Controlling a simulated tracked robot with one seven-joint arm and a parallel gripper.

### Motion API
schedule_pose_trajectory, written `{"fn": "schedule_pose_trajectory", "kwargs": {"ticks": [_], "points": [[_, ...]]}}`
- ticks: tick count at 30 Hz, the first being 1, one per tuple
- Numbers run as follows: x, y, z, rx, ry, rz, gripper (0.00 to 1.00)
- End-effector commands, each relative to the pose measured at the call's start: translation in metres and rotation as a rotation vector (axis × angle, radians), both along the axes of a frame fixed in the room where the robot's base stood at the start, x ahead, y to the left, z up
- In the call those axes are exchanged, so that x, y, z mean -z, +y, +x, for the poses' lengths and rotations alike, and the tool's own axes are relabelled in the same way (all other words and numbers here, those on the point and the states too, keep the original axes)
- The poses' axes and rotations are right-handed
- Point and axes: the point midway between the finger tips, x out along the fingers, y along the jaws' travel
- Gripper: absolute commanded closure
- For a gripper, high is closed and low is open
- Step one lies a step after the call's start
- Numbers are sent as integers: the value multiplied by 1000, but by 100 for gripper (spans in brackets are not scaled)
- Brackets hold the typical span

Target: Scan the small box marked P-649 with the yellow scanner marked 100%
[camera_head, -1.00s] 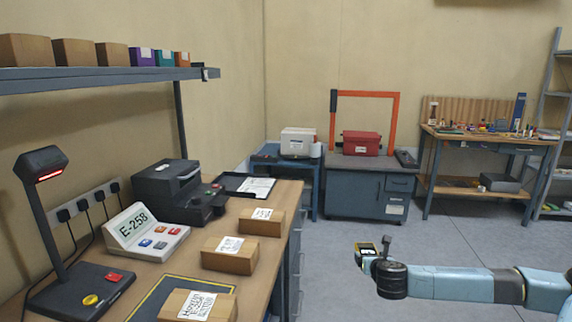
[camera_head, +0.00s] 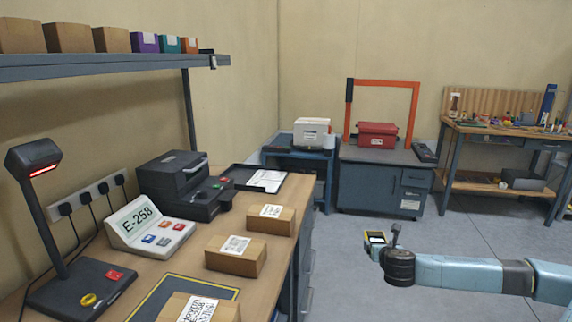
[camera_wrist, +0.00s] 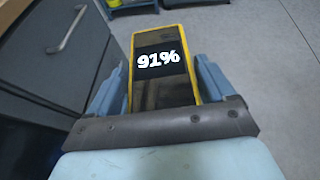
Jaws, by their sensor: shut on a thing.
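My gripper (camera_head: 385,246) is at the lower right in the head view, out over the floor to the right of the workbench. It is shut on a yellow scanner (camera_wrist: 160,68), whose dark screen reads 91% in the wrist view. The scanner also shows, small, in the head view (camera_head: 375,238). Three small cardboard boxes stand in a row on the workbench: a far one (camera_head: 271,221), a middle one (camera_head: 235,258) and a near one (camera_head: 200,309) cut off by the bottom edge. Their labels are too small or slanted to read surely; I cannot make out P-649.
The workbench (camera_head: 150,268) also holds a display reading E-258 (camera_head: 143,218), a black printer-like machine (camera_head: 172,180), a clipboard tray (camera_head: 258,180) and a lamp-like stand (camera_head: 35,160). A shelf (camera_head: 110,66) hangs above. Floor (camera_head: 345,285) is free between bench and arm.

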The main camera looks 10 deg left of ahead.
Motion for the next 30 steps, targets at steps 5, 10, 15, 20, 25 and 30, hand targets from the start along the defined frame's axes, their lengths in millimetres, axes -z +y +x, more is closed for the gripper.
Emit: {"fn": "schedule_pose_trajectory", "kwargs": {"ticks": [5,10,15,20,25,30], "points": [[-16,9,10,-54,-6,-9,58],[-48,37,26,-178,-9,-21,58],[-86,74,37,-319,-10,-27,58],[-126,113,41,-450,-10,-27,58],[-170,158,37,-590,-10,-24,58],[-216,208,22,-733,-10,-20,58]]}}
